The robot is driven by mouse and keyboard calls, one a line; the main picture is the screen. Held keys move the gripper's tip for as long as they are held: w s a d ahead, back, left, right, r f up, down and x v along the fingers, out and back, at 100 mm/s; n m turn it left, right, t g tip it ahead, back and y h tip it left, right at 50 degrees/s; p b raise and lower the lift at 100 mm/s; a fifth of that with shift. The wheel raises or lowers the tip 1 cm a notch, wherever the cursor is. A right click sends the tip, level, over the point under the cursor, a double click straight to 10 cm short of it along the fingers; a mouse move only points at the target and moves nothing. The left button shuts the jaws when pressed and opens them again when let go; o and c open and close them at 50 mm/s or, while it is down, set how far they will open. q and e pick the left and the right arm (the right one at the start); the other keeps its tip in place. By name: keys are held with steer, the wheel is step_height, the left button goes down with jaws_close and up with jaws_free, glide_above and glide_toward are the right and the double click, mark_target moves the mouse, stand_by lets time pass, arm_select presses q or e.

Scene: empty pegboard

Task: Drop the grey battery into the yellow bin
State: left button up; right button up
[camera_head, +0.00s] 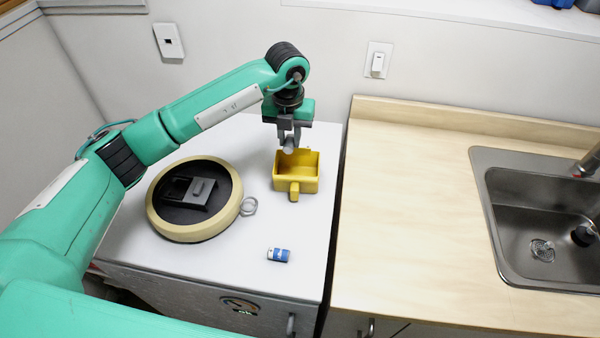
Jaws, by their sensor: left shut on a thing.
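The yellow bin (312,184) stands on the white cabinet top, toward its back right, with its open side up. My left gripper (289,145) points down over the back left part of the bin. It is shut on the grey battery (290,146), a small light grey piece between the fingertips. The battery looks to be above the bin, near its rim; its exact height is hard to tell. My right gripper is not in view.
A round black tray with a cream rim (157,218) holds a dark grey device (200,192). A metal ring (249,206) lies beside it. A blue and white battery (278,255) lies nearer the front edge. A wooden counter (420,220) with a sink (510,240) is at the right.

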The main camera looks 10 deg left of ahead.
arm_select(q)
step_height(320, 180, down, 4)
steer(key=shift+f+b, duration=0.15)
steer(key=shift+b, duration=0.6)
steer(key=shift+f, duration=0.35)
steer(key=o, duration=0.8)
steer(key=shift+o, duration=0.2)
steer(key=shift+r, duration=0.1)
step_height(320, 180, up, 13)
steer(key=b, duration=0.4)
steer(key=shift+r, duration=0.35)
